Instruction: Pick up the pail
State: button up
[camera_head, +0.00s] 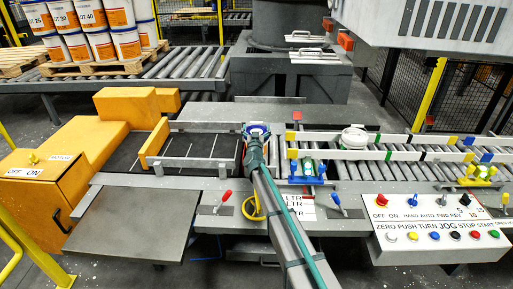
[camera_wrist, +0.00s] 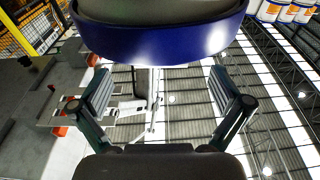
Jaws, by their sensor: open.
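My arm reaches up from the bottom of that view. Several white pails with orange and blue labels (camera_head: 122,18) stand stacked on a wooden pallet (camera_head: 98,66) at the upper left.
White guide rails (camera_head: 425,157) flank the roller conveyor. A control panel (camera_head: 440,225) is at the lower right. Yellow housings (camera_head: 128,106) and a dark belt (camera_head: 190,152) are left of my arm. A grey machine (camera_head: 290,75) stands behind. A bare grey plate (camera_head: 130,222) is at the lower left.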

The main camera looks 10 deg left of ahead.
aim_at(256, 123)
jog(key=w, duration=0.2)
jog(key=w+p, duration=0.1)
jog(key=shift+w+a+r, duration=0.2)
jog(key=shift+w+r, duration=0.05)
jog(key=shift+w, duration=0.15)
jog(key=shift+s, duration=0.15)
jog(key=c, duration=1.8)
jog(key=shift+r, duration=0.1)
